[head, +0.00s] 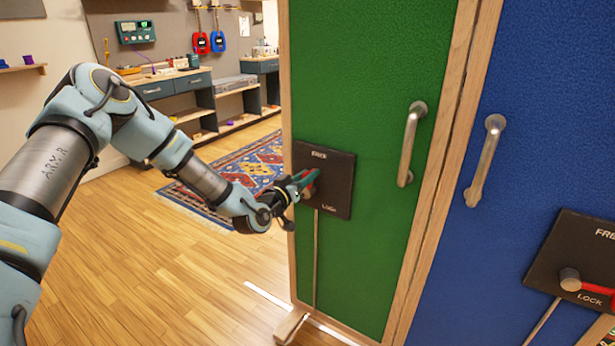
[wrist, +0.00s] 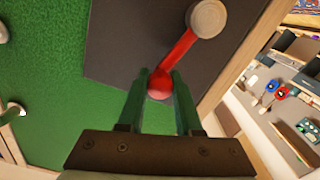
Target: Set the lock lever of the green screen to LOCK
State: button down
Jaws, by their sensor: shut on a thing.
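The green screen (head: 365,90) is a tall green panel in a wooden frame, in the middle of the head view. A dark plate (head: 337,182) on it reads FREE at the top and LOCK at the bottom. In the wrist view the red lock lever (wrist: 181,48) runs from a grey round pivot (wrist: 207,18) to a red ball knob (wrist: 160,86). My gripper (head: 304,181) is at the plate, its green fingers (wrist: 159,78) shut on the knob from both sides. In the head view the fingers hide much of the lever, so its exact setting is unclear.
A metal handle (head: 410,143) stands out from the green screen, right of the plate. A blue screen (head: 550,100) with its own handle (head: 485,162) and lock plate (head: 545,262) adjoins it. A wooden foot (head: 290,326) sits on the floor. Open floor (head: 170,265) lies left.

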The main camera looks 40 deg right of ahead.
jog(key=shift+s+f, duration=0.15)
jog(key=shift+s, duration=0.05)
dwell(0.5)
